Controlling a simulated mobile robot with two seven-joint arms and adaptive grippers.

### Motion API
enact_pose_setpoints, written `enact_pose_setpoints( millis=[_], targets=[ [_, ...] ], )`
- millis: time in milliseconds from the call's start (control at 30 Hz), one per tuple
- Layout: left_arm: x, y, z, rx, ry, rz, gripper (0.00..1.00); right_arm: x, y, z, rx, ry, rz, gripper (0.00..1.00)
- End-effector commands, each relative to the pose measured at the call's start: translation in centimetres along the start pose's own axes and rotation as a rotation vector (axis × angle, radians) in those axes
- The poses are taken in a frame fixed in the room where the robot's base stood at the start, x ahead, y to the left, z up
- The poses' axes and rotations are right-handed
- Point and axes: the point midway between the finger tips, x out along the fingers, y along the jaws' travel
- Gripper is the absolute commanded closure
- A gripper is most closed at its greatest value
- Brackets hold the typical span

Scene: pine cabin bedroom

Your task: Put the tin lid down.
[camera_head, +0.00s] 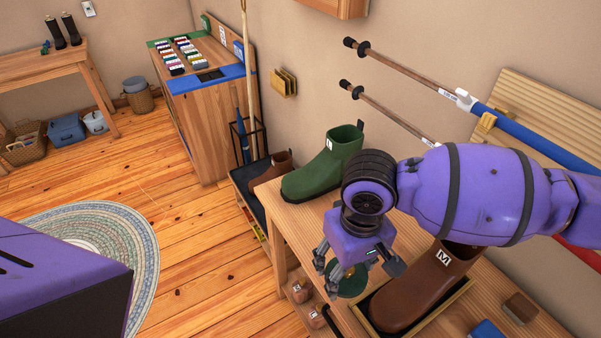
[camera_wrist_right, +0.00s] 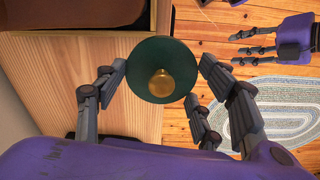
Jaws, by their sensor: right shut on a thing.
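The tin lid is a dark green disc with a brass knob. In the right wrist view the lid (camera_wrist_right: 150,55) sits between the fingers of my right gripper (camera_wrist_right: 165,80), which is shut on it. In the head view the lid (camera_head: 352,283) shows partly behind the fingers of my right gripper (camera_head: 362,268), at the front edge of the wooden bench (camera_head: 300,222). I cannot tell its height above the bench. My left gripper (camera_wrist_right: 240,50) appears at the upper right of the right wrist view, empty, with its fingers apart over the floor.
A green boot (camera_head: 322,170) stands on the bench left of my right gripper. A brown boot (camera_head: 425,285) in a tray stands right of it. A brush-like block (camera_head: 520,307) and a blue block (camera_head: 487,330) lie near the right front. Small jars (camera_head: 302,292) sit below the bench top.

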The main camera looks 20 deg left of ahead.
Motion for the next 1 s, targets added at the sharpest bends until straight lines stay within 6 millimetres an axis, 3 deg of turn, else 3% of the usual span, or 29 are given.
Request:
enact_pose_setpoints(
  millis=[100, 267, 500, 700, 833, 1000],
  targets=[
    [0.3, 0.1, -0.8, 0.002, 0.014, 0.003, 0.60, -0.5, -0.1, 0.4, 0.049, -0.011, 0.002, 0.58],
    [1.0, 0.4, -2.7, 0.007, 0.044, 0.010, 0.60, -3.2, 3.0, 1.8, 0.228, -0.003, -0.015, 0.58],
    [1.1, 0.6, -3.8, 0.005, 0.060, 0.014, 0.60, -7.1, 10.9, 6.8, 0.560, 0.008, -0.032, 0.58],
    [0.8, 0.8, -3.3, -0.003, 0.051, 0.013, 0.60, -8.7, 15.8, 11.2, 0.723, 0.015, -0.013, 0.58],
    [0.5, 0.7, -2.7, -0.006, 0.040, 0.011, 0.60, -8.7, 17.3, 12.7, 0.767, 0.010, -0.003, 0.58],
    [0.5, 0.7, -2.6, -0.005, 0.038, 0.011, 0.60, -8.2, 17.4, 13.2, 0.773, -0.001, -0.005, 0.58]
  ],
)
